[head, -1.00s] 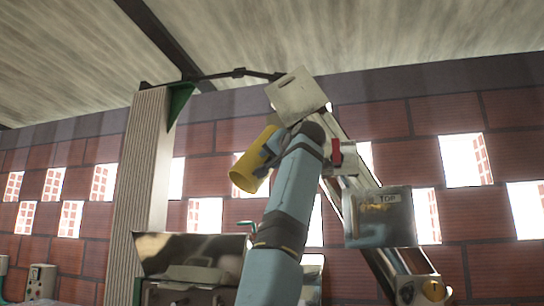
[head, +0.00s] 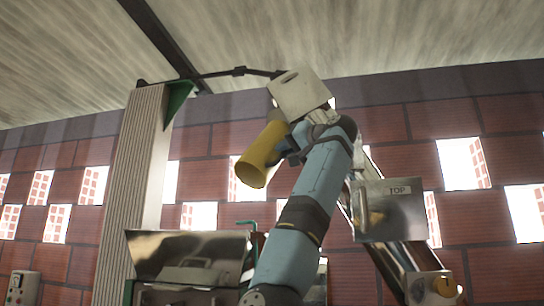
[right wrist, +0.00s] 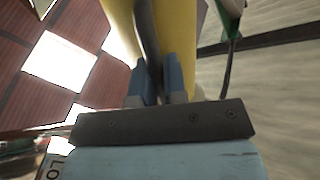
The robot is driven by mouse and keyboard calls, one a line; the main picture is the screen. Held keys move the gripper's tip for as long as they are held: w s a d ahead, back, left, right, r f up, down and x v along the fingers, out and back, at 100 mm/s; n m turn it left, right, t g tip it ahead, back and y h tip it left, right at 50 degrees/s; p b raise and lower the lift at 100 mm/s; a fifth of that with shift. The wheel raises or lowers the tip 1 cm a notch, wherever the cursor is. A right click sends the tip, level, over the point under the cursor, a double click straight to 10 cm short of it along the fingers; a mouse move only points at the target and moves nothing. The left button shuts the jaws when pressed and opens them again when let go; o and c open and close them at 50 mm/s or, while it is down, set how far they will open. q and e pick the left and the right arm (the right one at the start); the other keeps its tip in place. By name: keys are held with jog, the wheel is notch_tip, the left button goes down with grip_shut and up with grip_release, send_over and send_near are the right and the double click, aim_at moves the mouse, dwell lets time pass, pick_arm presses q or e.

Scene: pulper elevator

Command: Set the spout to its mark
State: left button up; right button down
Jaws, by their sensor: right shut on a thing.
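The yellow spout (head: 262,155) is a tube hanging at a slant below a pale metal box (head: 300,93) at the top of the elevator. Its open lower end points down and left. My right gripper (head: 287,150) is at the tube's right side. In the right wrist view my right gripper (right wrist: 158,78) is shut on a dark bar (right wrist: 147,35) in front of the yellow spout (right wrist: 178,40). My arm hides part of the box's underside. I cannot make out the mark. My left gripper is not in view.
A sloping metal elevator leg with a panel marked TOP (head: 392,208) runs down to the right behind my arm. A ribbed pale column (head: 135,190) with a green bracket stands left. A metal hopper (head: 187,255) sits below the spout.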

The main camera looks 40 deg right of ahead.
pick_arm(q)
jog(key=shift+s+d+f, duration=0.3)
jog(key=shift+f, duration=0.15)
pick_arm(e)
jog(key=shift+s+d+f+n+y, duration=0.1)
jog(key=shift+s+d+n+y, duration=0.35)
jog(key=shift+d+y, duration=0.2)
jog(key=c, duration=1.5)
grip_release()
jog(key=o, duration=0.3)
jog(key=shift+s, duration=0.15)
